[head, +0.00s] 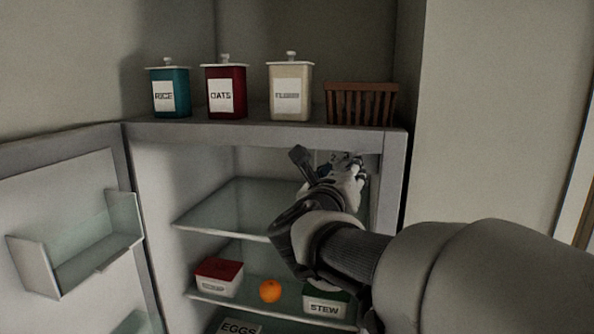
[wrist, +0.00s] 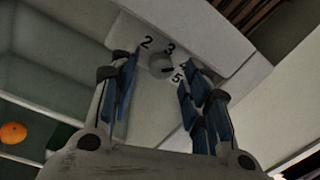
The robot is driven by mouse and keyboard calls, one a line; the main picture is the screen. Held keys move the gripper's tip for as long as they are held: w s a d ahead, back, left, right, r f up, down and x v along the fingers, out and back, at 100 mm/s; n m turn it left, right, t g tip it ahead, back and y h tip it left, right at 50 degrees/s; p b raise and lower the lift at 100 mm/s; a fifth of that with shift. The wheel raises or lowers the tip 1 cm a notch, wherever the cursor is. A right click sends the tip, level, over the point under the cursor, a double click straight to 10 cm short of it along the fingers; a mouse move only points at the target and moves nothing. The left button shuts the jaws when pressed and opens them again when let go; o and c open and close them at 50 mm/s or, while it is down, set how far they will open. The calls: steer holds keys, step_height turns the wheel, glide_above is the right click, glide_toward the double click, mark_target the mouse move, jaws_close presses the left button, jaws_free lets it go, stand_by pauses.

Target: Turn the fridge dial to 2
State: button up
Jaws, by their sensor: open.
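The fridge dial (wrist: 161,66) is a small round grey knob on a pale panel in the wrist view. The numbers 2 and 3 stand above it, a 5 is to its lower right, and a partly covered digit is between 3 and 5. A dark mark on the knob seems to face right, toward that covered digit; its exact setting is hard to tell. My gripper (wrist: 161,72) is open, its blue-padded fingers on either side of the dial; whether they touch it is unclear. In the head view my gripper (head: 347,164) is inside the fridge's upper right, hiding the dial.
The fridge door (head: 62,165) is open at left. A glass shelf (head: 225,205) lies below my gripper; lower down are a red-lidded box (head: 218,277), an orange (head: 270,291) and a stew box (head: 326,304). Canisters and a brown basket (head: 361,104) stand on top.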

steer(key=v, duration=1.1)
steer(key=s+m, duration=0.1)
steer(key=s+a+m, duration=0.1)
steer(key=m, duration=0.1)
steer(key=s+a+m, duration=0.1)
steer(key=s, duration=0.1)
steer(key=shift+m+b, duration=0.3)
steer(key=shift+b, duration=0.05)
steer(key=shift+m, duration=0.3)
steer(key=p+x, duration=0.4)
steer(key=x, duration=1.3)
steer(key=shift+d+f, duration=0.1)
steer(key=shift+d, duration=0.05)
jaws_close()
